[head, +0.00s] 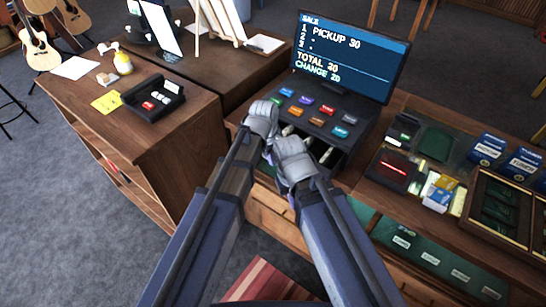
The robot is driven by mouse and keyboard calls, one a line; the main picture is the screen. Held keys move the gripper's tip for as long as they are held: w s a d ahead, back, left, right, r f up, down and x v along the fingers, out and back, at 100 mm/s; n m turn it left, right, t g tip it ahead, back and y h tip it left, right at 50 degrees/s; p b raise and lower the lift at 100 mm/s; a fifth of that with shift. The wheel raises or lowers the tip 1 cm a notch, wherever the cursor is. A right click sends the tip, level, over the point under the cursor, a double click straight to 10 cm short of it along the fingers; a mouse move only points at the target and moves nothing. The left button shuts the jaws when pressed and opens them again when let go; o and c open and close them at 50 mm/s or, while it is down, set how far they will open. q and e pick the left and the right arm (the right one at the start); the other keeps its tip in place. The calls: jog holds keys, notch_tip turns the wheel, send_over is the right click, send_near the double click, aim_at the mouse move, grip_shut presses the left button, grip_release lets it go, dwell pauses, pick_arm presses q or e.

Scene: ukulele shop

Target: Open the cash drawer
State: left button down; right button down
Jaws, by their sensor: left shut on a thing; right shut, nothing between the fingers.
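The cash register (318,115) stands on the wooden counter, with coloured keys and a screen (348,50) reading PICKUP 30, TOTAL 30, CHANGE 20. Below the keys, the cash drawer (335,158) is partly out, and dark compartments with pale pieces show inside. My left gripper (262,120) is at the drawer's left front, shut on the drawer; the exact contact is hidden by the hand. My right gripper (292,150) is shut and empty, just right of and below the left one, in front of the drawer. Both hands hide much of the drawer's front.
A side counter (180,120) at left bears a card terminal (153,98) and a yellow note (107,102). Right of the register are a red-lit device (392,168), small boxes (440,190), blue packs (488,150) and a display case (500,205). Ukuleles (38,50) stand far left.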

pick_arm(q)
jog(key=shift+s, duration=0.1)
dwell(0.7)
